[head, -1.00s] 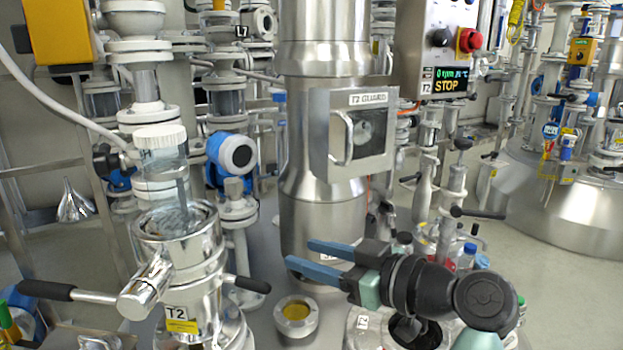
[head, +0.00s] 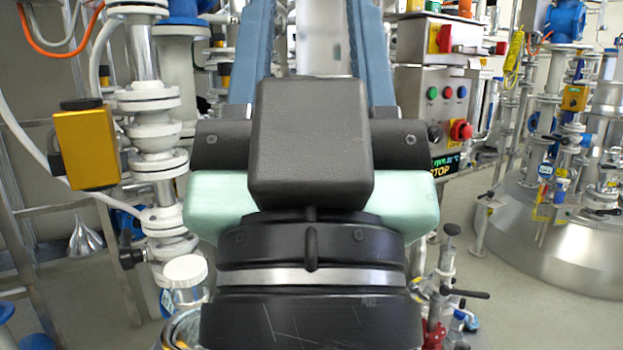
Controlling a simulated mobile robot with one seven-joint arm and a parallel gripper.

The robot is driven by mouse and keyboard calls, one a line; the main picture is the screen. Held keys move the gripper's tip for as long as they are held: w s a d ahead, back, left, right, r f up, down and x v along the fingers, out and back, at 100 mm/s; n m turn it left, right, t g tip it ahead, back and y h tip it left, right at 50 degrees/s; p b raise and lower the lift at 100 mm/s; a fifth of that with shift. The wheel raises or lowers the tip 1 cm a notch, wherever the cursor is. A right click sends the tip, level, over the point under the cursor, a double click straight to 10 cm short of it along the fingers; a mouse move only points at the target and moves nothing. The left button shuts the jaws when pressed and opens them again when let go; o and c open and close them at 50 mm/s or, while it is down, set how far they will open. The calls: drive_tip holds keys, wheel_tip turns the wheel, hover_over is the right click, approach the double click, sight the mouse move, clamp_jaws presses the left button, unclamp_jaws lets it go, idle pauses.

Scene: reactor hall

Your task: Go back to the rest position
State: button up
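My gripper (head: 312,40) is close in front of the head camera and fills the middle of the view. Its two blue fingers point up and away, well apart, with nothing held between them. The fingertips are cut off by the top edge. The black and mint-green gripper body hides the steel column and most of the T2 equipment behind it.
A control box (head: 435,105) with a red stop button stands right of my gripper. A yellow box (head: 86,150) and white pipework (head: 155,120) are on the left. A white-capped glass vessel (head: 185,275) is at lower left. A steel tank (head: 560,245) stands at right.

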wheel_tip(320, 180, up, 27)
drive_tip(key=p, duration=2.4)
